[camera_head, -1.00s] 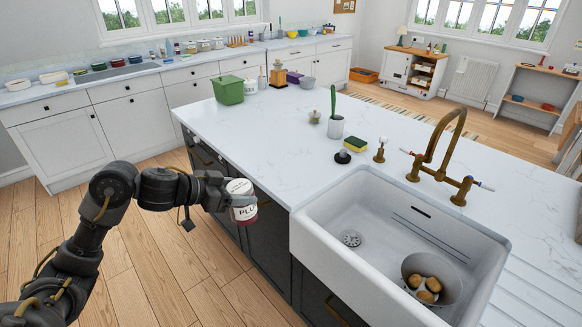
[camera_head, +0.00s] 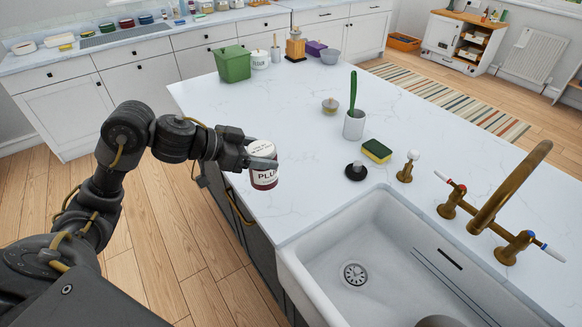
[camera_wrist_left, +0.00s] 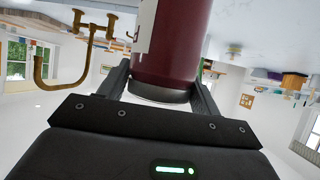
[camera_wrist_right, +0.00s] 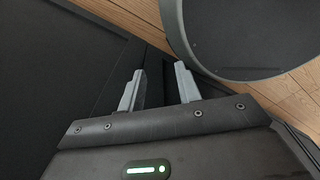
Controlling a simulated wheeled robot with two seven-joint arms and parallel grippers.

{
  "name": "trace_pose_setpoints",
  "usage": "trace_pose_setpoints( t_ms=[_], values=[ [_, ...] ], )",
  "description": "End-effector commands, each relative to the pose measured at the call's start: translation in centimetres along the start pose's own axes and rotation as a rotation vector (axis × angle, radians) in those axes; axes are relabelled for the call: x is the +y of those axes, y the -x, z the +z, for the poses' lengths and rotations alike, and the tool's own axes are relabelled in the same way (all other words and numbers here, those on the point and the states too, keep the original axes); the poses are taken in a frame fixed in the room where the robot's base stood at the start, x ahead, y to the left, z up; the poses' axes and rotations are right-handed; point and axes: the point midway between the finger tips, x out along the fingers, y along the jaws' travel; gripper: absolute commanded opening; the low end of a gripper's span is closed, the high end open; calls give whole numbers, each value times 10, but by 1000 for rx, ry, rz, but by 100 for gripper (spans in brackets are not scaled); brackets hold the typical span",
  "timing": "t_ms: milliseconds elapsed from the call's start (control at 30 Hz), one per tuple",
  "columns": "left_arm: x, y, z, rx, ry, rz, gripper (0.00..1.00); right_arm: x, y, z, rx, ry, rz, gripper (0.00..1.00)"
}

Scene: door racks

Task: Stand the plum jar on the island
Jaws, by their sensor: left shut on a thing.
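The plum jar (camera_head: 264,168) is dark red with a white lid and a white label reading "PLU". My left gripper (camera_head: 250,160) is shut on it and holds it upright in the head view, in front of the island's left edge. Whether it is over the top or just off the edge is hard to tell. In the left wrist view the jar (camera_wrist_left: 172,45) sits between both fingers (camera_wrist_left: 160,85). The island (camera_head: 300,130) has a white marbled top. My right gripper (camera_wrist_right: 160,88) shows only in the right wrist view, with its fingers apart and nothing between them.
A white sink (camera_head: 340,235) with a brass tap (camera_head: 505,195) takes the near right. A green bin (camera_head: 233,64), small lidded pot (camera_head: 330,105), brush pot (camera_head: 354,125), sponge (camera_head: 377,150) and black stopper (camera_head: 356,170) stand on the island. The top's left middle is clear.

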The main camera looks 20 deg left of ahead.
Motion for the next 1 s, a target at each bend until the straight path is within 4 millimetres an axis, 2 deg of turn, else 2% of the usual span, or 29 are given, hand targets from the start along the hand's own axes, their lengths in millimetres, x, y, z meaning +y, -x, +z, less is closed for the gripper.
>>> trace_pose_setpoints(
  t_ms=[133, 233, 600, 800, 1000],
  values=[
    [5, 2, -2, 6, -8, 2, 27, -1, 1, 4, 3, 0, 1, 34],
    [-2, -6, -3, 6, -3, 6, 27, -1, 2, 3, 2, 0, 0, 34],
    [-72, -74, 4, 0, 5, 9, 26, 0, 12, -3, -3, 0, -1, 34],
    [-97, -106, 30, 0, 5, 7, 26, 0, 15, -2, -4, 0, -1, 34],
    [-108, -121, 41, 1, 0, 4, 27, -1, 16, 3, -10, 0, -3, 34]
  ],
)
